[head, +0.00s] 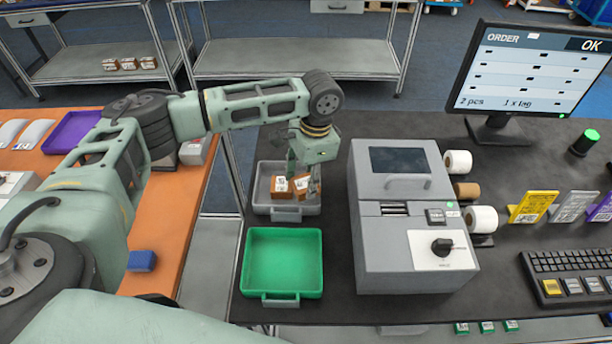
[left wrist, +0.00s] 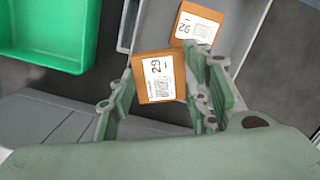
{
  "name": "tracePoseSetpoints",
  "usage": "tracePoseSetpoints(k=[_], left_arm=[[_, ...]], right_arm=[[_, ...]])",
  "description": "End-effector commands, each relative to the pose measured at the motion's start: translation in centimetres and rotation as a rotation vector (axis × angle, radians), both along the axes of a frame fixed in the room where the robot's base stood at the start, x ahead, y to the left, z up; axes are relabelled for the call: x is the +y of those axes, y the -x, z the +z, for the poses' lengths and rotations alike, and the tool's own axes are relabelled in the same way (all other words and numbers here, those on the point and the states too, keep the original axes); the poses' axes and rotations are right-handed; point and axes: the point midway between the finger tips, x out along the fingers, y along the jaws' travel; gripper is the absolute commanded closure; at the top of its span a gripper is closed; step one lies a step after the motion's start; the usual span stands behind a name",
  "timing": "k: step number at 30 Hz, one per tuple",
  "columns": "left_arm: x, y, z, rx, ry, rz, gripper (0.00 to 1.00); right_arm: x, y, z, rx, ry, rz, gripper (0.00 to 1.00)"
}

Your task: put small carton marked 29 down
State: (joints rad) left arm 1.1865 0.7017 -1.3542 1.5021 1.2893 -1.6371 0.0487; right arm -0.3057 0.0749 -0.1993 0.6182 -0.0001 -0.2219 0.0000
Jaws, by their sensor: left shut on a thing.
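The small carton marked 29 (left wrist: 153,88) is brown with a white label and sits between the fingers of my left gripper (left wrist: 165,95). In the head view my left gripper (head: 304,178) points down over the grey tray (head: 261,210), shut on this carton (head: 301,184). A second brown carton (head: 280,187) with a white label lies in the tray just left of it; it also shows in the left wrist view (left wrist: 197,27). I cannot tell whether the held carton touches the tray floor. My right gripper is not in view.
An empty green tray (head: 283,262) stands in front of the grey tray. A grey machine (head: 406,220) stands close on the right. A monitor (head: 530,75) reading "ORDER" and "OK" and a keyboard (head: 575,275) are farther right. An orange table (head: 170,240) is at left.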

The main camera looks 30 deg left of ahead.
Motion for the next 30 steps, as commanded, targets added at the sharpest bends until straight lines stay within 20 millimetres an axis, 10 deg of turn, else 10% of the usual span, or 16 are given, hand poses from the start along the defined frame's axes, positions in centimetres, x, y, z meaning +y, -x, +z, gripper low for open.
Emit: tracePoseSetpoints(k=[5, 6, 12, 23, 30], left_arm=[[0.0, 0.0, -0.4, 0.000, 0.001, 0.001, 0.91], [0.0, 0.0, -0.5, 0.000, 0.001, 0.001, 0.54], [0.0, 0.0, -0.5, -0.001, 0.001, 0.000, 0.36], [0.0, -0.1, -0.3, -0.002, 0.001, 0.000, 0.36], [-0.3, -0.4, 3.2, -0.007, 0.003, -0.001, 0.36]], right_arm=[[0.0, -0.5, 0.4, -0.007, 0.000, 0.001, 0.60], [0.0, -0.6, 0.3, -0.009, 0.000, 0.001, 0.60], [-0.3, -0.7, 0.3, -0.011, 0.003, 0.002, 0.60], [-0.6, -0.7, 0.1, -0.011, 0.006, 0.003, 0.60], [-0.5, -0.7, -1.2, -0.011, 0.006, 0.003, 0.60]])
